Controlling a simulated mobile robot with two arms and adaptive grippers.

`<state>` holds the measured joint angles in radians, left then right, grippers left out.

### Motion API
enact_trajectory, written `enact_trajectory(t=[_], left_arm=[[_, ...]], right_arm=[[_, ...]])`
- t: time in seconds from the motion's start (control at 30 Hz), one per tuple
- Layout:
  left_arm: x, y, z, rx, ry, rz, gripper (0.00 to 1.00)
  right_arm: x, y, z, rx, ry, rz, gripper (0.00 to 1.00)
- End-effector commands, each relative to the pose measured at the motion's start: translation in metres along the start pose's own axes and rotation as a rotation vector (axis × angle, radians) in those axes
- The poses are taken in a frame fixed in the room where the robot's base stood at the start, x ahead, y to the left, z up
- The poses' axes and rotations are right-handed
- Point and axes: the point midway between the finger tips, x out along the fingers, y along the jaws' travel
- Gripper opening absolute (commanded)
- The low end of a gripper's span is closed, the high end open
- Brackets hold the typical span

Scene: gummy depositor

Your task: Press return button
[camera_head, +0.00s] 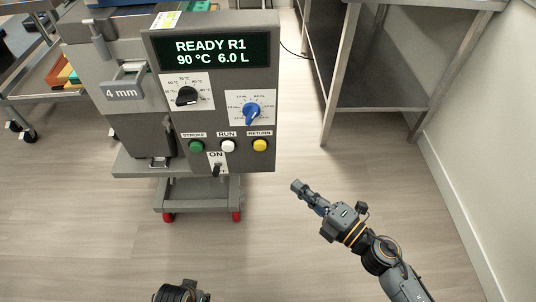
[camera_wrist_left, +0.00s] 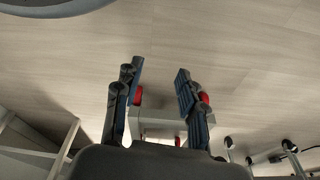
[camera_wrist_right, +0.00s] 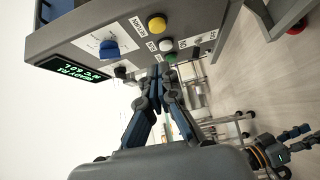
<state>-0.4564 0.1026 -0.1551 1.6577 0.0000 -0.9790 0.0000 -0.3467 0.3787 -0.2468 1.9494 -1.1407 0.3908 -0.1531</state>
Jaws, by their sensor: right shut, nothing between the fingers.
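The yellow return button (camera_head: 260,145) is on the lower right of the grey control panel (camera_head: 262,90), under the label RETURN. It also shows near the top of the right wrist view (camera_wrist_right: 157,24). My right gripper (camera_head: 298,187) is shut and empty, below and right of the button in the head view and apart from the panel. In the right wrist view its closed fingertips (camera_wrist_right: 161,72) show below the row of buttons. My left gripper (camera_wrist_left: 158,75) is open and empty, with bare floor and the machine's stand beyond its fingers.
A white run button (camera_head: 228,146) and a green stroke button (camera_head: 196,146) sit left of the yellow one. A blue knob (camera_head: 252,113), a black knob (camera_head: 187,96) and a toggle switch (camera_head: 216,170) are nearby. The display (camera_head: 212,52) reads READY R1. A metal table (camera_head: 385,85) stands right.

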Motion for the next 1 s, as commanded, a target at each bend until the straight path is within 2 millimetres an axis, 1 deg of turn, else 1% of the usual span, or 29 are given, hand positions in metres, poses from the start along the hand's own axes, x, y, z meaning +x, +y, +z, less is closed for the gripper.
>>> enact_trajectory(t=[0.13, 0.43, 0.57, 0.67, 0.9, 1.0], left_arm=[[0.002, 0.0, 0.002, 0.0, -0.002, 0.0, 0.4], [0.003, 0.0, 0.002, 0.0, -0.002, 0.0, 0.4], [0.002, 0.0, 0.002, 0.001, 0.0, 0.0, 0.4], [0.003, 0.0, 0.003, 0.001, 0.004, 0.0, 0.4], [0.018, 0.001, 0.017, 0.003, -0.016, 0.001, 0.4], [0.021, 0.0, 0.018, 0.003, -0.015, 0.001, 0.4]], right_arm=[[0.0, -0.002, -0.008, -0.033, 0.046, -0.009, 0.0], [0.0, -0.002, -0.008, -0.032, 0.046, -0.009, 0.0], [0.007, -0.002, -0.008, -0.03, 0.046, -0.007, 0.0], [0.021, -0.001, -0.009, -0.031, 0.046, -0.006, 0.0], [0.072, 0.0, -0.011, -0.03, 0.045, -0.004, 0.0], [0.093, -0.002, -0.012, -0.03, 0.045, -0.005, 0.0]])
